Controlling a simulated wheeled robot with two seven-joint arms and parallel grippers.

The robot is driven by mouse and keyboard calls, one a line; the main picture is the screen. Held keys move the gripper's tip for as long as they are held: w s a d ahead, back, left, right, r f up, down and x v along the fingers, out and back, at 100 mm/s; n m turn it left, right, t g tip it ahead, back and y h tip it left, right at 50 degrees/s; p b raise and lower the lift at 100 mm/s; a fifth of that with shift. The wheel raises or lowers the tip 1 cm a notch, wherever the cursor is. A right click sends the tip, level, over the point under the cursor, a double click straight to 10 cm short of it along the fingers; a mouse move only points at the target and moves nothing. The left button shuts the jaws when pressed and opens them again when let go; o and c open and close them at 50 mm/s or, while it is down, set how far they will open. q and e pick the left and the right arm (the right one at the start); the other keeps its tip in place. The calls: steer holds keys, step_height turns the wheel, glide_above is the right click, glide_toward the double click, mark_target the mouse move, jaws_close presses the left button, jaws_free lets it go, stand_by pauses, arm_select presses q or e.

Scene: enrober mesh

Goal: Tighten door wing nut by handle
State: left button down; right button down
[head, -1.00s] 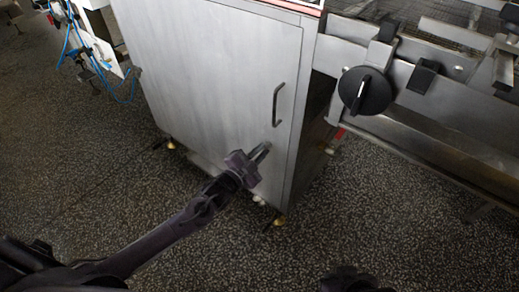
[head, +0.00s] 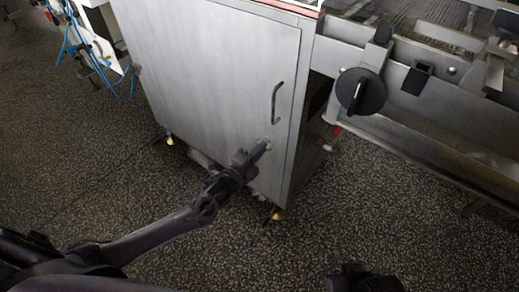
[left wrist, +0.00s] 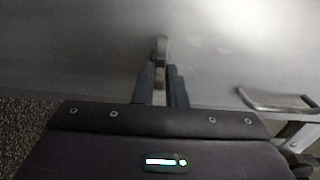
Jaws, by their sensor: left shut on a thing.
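The grey metal cabinet door (head: 215,75) has a vertical bar handle (head: 277,102) near its right edge; the handle also shows at the right in the left wrist view (left wrist: 275,105). Below the handle is a small metal wing nut (head: 268,143), seen in the left wrist view (left wrist: 160,48) standing out from the door. My left gripper (head: 262,150) is at the wing nut, and its fingers (left wrist: 161,85) are shut on it, one on each side. My right gripper (head: 362,280) shows only in part at the bottom edge; its fingers are not clear.
A metal machine frame with a black round knob (head: 361,91) stands right of the cabinet. Blue hoses (head: 72,45) hang at the upper left. The cabinet stands on feet (head: 277,214), and the speckled floor (head: 90,165) before it is open.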

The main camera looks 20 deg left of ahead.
steer(key=shift+r, duration=0.1)
stand_by(0.5)
arm_select(q)
steer(key=c, duration=1.5)
jaws_free()
steer(key=shift+s, duration=0.1)
arm_select(e)
steer(key=shift+r, duration=0.1)
